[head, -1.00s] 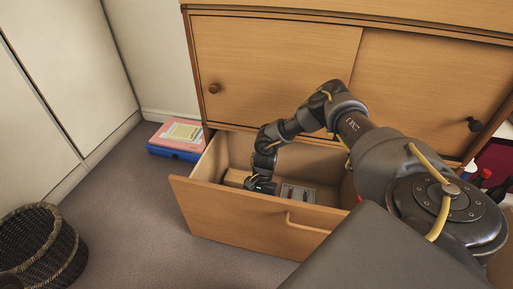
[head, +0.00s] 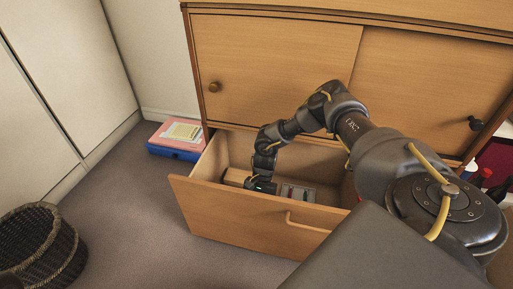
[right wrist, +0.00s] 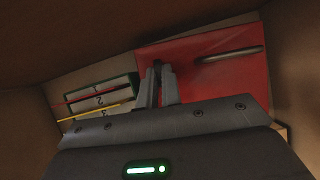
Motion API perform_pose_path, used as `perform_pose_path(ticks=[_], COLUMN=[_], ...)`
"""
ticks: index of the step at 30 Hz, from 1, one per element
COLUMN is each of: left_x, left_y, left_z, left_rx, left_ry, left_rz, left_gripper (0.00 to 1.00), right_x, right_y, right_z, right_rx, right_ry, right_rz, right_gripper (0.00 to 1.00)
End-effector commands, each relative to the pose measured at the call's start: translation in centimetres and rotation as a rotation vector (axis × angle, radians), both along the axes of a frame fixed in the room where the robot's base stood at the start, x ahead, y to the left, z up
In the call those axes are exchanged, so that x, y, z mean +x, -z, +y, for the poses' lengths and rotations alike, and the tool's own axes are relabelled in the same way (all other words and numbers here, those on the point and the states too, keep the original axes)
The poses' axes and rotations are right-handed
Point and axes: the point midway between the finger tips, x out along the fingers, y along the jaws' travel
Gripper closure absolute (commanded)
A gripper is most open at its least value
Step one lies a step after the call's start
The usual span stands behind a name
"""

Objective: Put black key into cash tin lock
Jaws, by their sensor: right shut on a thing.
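My right gripper (head: 262,187) is down inside the open wooden drawer (head: 235,216). In the right wrist view its fingers (right wrist: 158,84) are close together and shut on a small dark thing (right wrist: 157,67), seemingly the black key, mostly hidden between them. A red tin (right wrist: 225,68) with a grey bar handle (right wrist: 230,54) lies just beyond and right of the fingers; it looks like the cash tin. I cannot see its lock or tell whether the key touches it. My left gripper is not in view.
A green-edged panel marked with numbers (right wrist: 100,98), with red and yellow strips, lies left of the fingers. A grey slotted item (head: 298,194) is right of the gripper in the drawer. The drawer walls are close around. A wicker basket (head: 40,245) and books (head: 177,138) stand on the floor.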

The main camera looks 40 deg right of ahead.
Motion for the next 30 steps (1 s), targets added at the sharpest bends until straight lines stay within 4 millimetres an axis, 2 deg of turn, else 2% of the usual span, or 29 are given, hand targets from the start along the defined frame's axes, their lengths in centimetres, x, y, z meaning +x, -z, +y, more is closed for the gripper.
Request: perform_pose_path(ticks=[30], left_x=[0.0], left_y=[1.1], left_z=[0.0], left_rx=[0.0], left_ry=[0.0], left_rz=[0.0], left_gripper=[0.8], right_x=[0.0], right_y=[1.6], right_z=[0.0], right_rx=[0.0], right_ry=[0.0], right_rz=[0.0], right_gripper=[1.0])
